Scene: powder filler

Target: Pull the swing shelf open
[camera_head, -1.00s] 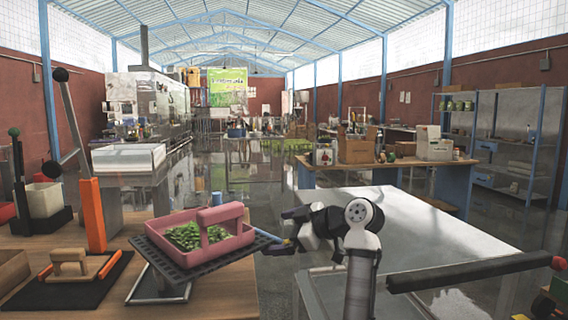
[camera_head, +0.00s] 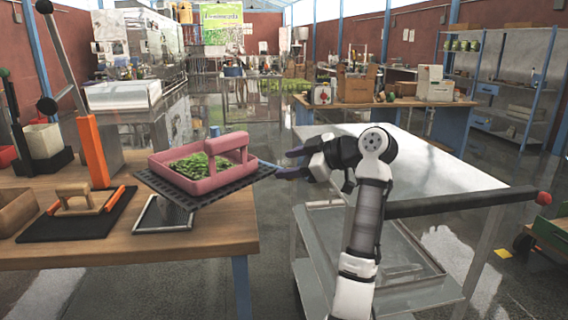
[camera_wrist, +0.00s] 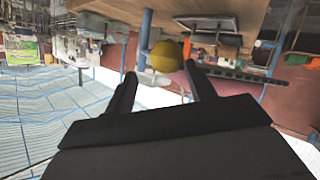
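The swing shelf (camera_head: 232,186) is a black perforated plate that stands out past the right edge of the wooden table. A pink basket (camera_head: 190,184) with green leaves sits on it. My gripper (camera_head: 283,162) is beside the shelf's right corner, with its two fingers spread. In the wrist view, which is turned over, my gripper (camera_wrist: 161,70) is open. A yellow ball-shaped knob (camera_wrist: 166,56) shows between or just beyond the fingertips, with a gap to each finger. The shelf's dark edge (camera_wrist: 240,74) runs off to the right there. The knob cannot be made out in the head view.
The wooden table (camera_head: 215,235) carries a black mat (camera_head: 60,228) with a wooden-handled tool, a metal frame (camera_head: 163,216) and an orange lever post (camera_head: 93,152). A metal cart (camera_head: 420,165) stands behind and beside my arm. Open floor lies between table and cart.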

